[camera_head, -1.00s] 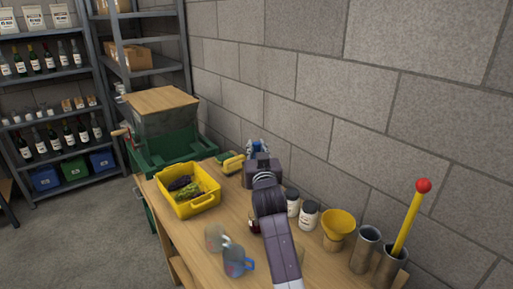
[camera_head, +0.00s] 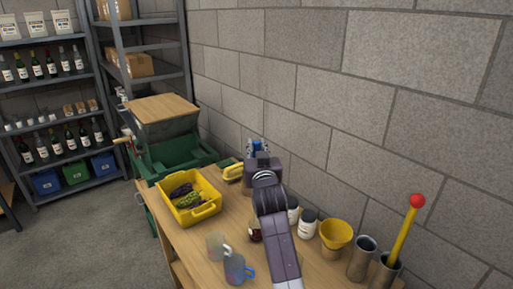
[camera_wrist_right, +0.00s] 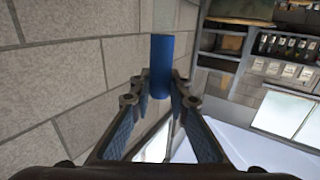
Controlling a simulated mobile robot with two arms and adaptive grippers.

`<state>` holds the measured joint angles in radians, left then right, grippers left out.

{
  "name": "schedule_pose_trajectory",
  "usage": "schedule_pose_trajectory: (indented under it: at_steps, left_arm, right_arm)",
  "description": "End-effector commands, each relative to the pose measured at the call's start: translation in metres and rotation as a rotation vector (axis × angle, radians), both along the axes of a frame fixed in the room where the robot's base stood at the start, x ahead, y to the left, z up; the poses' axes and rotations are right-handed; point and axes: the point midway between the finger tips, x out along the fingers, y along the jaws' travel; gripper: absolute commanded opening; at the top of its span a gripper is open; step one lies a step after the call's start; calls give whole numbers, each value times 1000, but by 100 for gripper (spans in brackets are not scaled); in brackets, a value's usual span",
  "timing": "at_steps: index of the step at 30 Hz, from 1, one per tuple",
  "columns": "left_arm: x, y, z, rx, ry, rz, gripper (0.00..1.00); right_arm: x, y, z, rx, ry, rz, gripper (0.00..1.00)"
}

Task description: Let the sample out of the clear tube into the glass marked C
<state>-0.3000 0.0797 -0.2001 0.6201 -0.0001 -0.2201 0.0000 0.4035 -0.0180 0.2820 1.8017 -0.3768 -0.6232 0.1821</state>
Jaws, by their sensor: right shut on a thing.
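My right gripper (camera_head: 258,150) is over the far part of the wooden table, near the wall. In the right wrist view its fingers (camera_wrist_right: 160,80) are closed on a plain blue cylinder (camera_wrist_right: 161,60). I cannot tell from this view whether the cylinder is part of the clear tube. A clear glass (camera_head: 214,246) stands near the table's front edge, apart from the gripper. A bluish see-through jug (camera_head: 235,270) with a blue handle stands beside it. I can read no letter C on either. My left gripper is out of view.
A yellow crate (camera_head: 197,214) with grapes stands at the table's left. Behind it is a green machine (camera_head: 160,160) with a wooden lid. White jars (camera_head: 308,224), a yellow funnel (camera_head: 336,233) and steel cylinders (camera_head: 362,258), one with a red-tipped yellow rod (camera_head: 405,232), stand at right.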

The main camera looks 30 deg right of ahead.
Motion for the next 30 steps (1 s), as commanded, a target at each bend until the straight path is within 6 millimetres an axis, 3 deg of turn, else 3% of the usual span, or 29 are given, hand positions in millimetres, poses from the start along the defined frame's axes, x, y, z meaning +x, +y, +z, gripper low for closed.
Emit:
schedule_pose_trajectory:
  at_steps: [1,16,30]
  left_arm:
    - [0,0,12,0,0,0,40]
    - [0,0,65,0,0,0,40]
    - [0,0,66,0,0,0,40]
  right_arm:
    - [0,0,13,0,-1,0,0]
    - [0,0,72,1,-2,0,0]
    - [0,0,73,0,-1,0,0]
